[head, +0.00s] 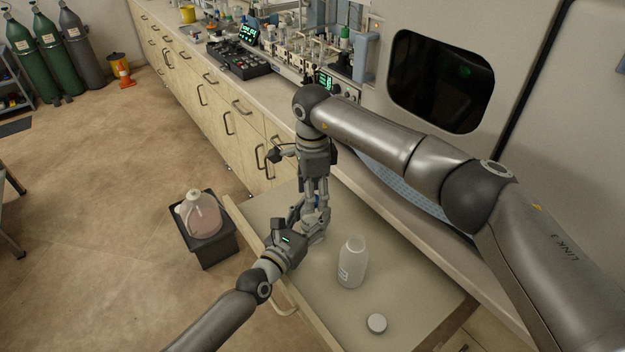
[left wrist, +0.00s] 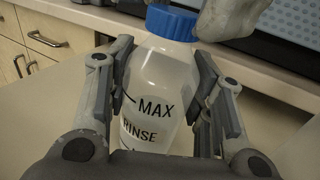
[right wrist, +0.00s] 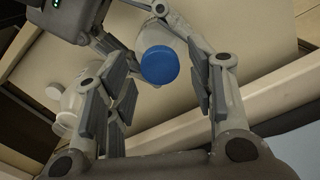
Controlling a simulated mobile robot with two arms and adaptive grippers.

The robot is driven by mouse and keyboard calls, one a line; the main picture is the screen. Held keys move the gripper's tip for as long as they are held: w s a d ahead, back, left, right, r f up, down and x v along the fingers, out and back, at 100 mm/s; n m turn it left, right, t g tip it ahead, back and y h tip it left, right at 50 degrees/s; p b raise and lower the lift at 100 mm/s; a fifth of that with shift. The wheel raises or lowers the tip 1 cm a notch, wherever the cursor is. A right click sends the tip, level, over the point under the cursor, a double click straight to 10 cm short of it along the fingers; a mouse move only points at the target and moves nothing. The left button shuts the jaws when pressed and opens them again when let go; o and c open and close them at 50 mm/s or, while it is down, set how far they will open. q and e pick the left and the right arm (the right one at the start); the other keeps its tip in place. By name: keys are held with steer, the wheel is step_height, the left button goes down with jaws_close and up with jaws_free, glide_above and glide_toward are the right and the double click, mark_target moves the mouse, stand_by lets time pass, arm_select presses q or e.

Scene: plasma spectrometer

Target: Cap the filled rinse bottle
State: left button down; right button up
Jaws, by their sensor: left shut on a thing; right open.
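The rinse bottle (left wrist: 150,100), translucent white with MAX and RINSE markings, stands upright between the fingers of my left gripper (left wrist: 163,88), which is shut on it. A blue cap (left wrist: 172,22) sits on its neck; how tightly it is screwed cannot be told. My right gripper (right wrist: 158,95) is open above it, with the blue cap (right wrist: 158,67) between its spread fingers and no clear contact. In the head view my left gripper (head: 316,218) and right gripper (head: 318,195) meet over the pull-out surface, largely hiding the bottle.
An open white bottle (head: 352,265) stands on the pull-out surface (head: 420,275), with a loose white cap (head: 376,323) near it. A jug of pinkish liquid (head: 200,215) stands on a dark box (head: 208,246) at left. The counter behind holds instruments.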

steer(key=shift+f, duration=0.4)
steer(key=shift+c, duration=0.2)
steer(key=c, duration=1)
steer(key=m, duration=0.4)
steer(key=shift+m, duration=0.3)
steer(key=shift+c, duration=0.2)
steer(key=m, duration=0.3)
steer(key=shift+m, duration=0.3)
steer(key=m, duration=0.3)
steer(key=shift+m, duration=0.3)
steer(key=m, duration=0.3)
steer(key=shift+m, duration=0.4)
steer(key=o, duration=1.1)
